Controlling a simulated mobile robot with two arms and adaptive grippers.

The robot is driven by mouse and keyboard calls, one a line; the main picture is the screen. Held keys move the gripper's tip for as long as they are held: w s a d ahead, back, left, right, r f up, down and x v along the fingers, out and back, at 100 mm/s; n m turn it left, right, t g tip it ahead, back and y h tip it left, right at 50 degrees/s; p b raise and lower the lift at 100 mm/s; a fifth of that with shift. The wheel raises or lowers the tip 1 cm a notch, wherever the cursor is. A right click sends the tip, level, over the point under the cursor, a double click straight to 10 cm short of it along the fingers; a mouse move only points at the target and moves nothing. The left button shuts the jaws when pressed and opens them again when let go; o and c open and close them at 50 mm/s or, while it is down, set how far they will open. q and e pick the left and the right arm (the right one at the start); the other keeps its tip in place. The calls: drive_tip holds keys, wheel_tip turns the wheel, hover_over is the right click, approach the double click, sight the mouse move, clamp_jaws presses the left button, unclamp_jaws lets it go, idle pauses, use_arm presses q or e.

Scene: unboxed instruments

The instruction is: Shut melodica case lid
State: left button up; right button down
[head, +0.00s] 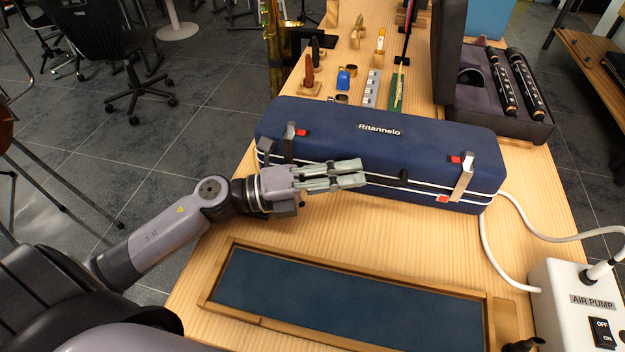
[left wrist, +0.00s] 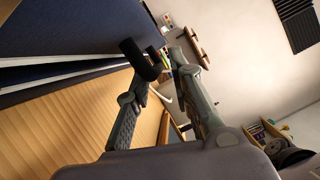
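The melodica case (head: 385,150) is a long blue box marked "Ritannelo" in the middle of the table. Its lid (head: 340,115) lies down over the base, with pale seam lines along the front; I cannot tell whether it is fully closed. Two metal latches, left (head: 289,143) and right (head: 463,178), show at the front beside red tabs. A dark handle (head: 392,177) sits at the front middle and shows in the left wrist view (left wrist: 139,58). My left gripper (head: 363,172) is at the case front, just left of the handle, its fingers apart and empty. My right gripper is not in view.
A wooden tray (head: 228,303) with a blue lining lies in front. A white air pump (head: 560,300) with a hose stands at the right. An open dark case (head: 490,125) with black instrument pieces and several small items stand behind. Bare table lies between case and tray.

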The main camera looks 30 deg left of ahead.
use_arm(q)
drive_tip(key=v, duration=0.7)
idle(0.5)
